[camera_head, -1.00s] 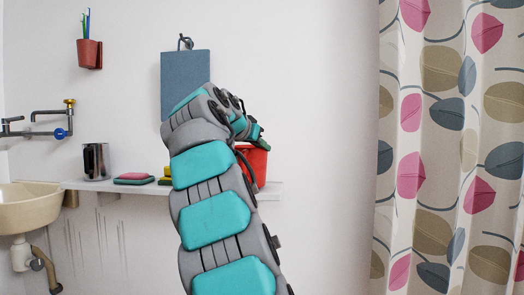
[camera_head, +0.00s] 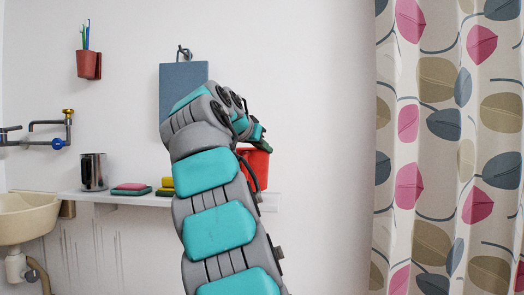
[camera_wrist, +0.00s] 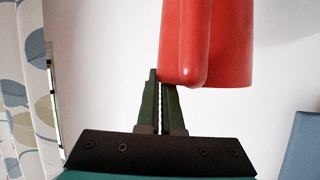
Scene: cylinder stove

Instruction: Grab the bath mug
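The bath mug is red. In the head view the bath mug (camera_head: 259,170) is at the right end of the shelf, partly hidden behind my arm; its base is near the shelf top, and a small clearance is hard to judge. My gripper (camera_head: 260,134) is above and beside it. In the wrist view the mug (camera_wrist: 228,45) fills the upper middle, with its handle toward the fingers. My gripper (camera_wrist: 160,78) has its two dark green fingers close together at the handle's end.
The shelf (camera_head: 150,200) also holds a metal cup (camera_head: 94,172) and several sponges (camera_head: 131,189) to the left. A blue-grey board (camera_head: 172,95) hangs behind my arm. A basin (camera_head: 25,218) is at far left, and a patterned curtain (camera_head: 450,150) at right.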

